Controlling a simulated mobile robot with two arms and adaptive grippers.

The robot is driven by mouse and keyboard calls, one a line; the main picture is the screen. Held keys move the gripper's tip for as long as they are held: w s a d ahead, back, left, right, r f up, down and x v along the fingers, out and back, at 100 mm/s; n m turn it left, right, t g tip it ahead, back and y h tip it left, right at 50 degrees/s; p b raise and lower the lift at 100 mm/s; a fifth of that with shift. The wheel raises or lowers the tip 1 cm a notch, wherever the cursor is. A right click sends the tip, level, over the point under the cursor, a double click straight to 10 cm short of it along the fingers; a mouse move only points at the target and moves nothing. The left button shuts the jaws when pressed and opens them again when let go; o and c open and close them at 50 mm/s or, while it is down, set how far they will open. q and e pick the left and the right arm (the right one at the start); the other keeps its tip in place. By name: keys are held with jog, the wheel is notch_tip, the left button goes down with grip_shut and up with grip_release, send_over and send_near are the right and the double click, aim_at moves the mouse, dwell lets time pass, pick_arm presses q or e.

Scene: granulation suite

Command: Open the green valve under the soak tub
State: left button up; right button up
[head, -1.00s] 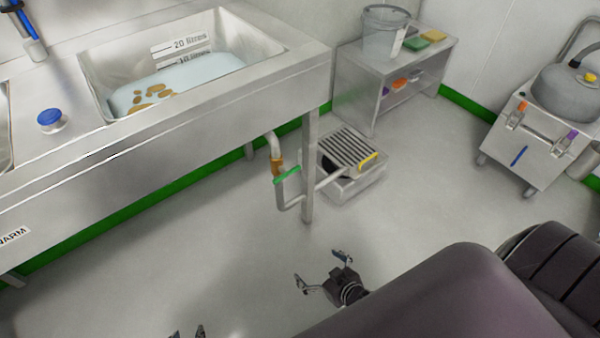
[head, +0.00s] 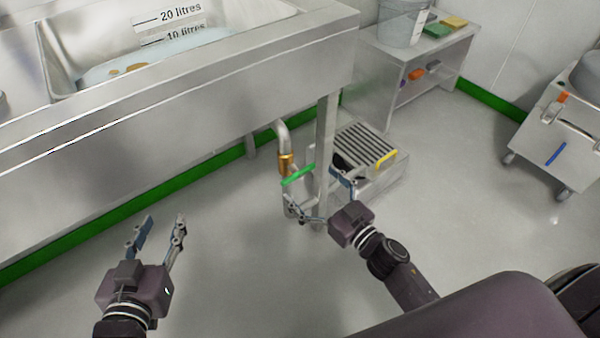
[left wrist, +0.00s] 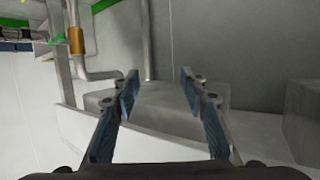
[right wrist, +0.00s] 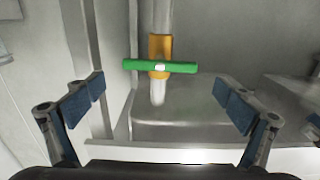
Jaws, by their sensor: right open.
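The green valve handle (head: 298,175) lies crosswise on a brass fitting (head: 285,164) on the drain pipe under the steel soak tub (head: 130,62). In the right wrist view the green valve handle (right wrist: 160,66) is level, ahead of my right gripper (right wrist: 164,88) and between its spread fingers. My right gripper (head: 318,190) is open and empty, close to the handle, with no contact visible. My left gripper (head: 160,222) is open and empty, left of the valve over the floor. In the left wrist view the brass fitting (left wrist: 76,41) shows at upper left.
A tub leg (head: 325,150) stands just right of the valve. A grated floor drain box (head: 375,165) with a yellow handle sits behind it. A steel shelf (head: 440,60) and a wheeled cart (head: 560,140) stand to the right. The floor (head: 480,210) between is clear.

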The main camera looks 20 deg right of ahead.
aim_at(300, 174)
jog(key=x, duration=0.4)
jog(key=shift+f+b, duration=0.1)
jog(key=shift+b, duration=0.2)
pick_arm(q)
jog(key=shift+w+d+r+t+h, duration=0.2)
jog(key=shift+r+t, duration=0.25)
jog(key=shift+r, duration=0.35)
jog(key=shift+w+d+r+t+h, duration=0.15)
jog(key=shift+w+r+t, duration=0.2)
jog(key=shift+r, duration=0.45)
jog(key=shift+w+d+r+t+h, duration=0.15)
jog(key=shift+r+t, duration=0.35)
jog(key=shift+r, duration=0.3)
pick_arm(e)
jog(key=shift+w+a, duration=0.15)
jog(key=shift+w, duration=0.3)
jog(key=c, duration=1.2)
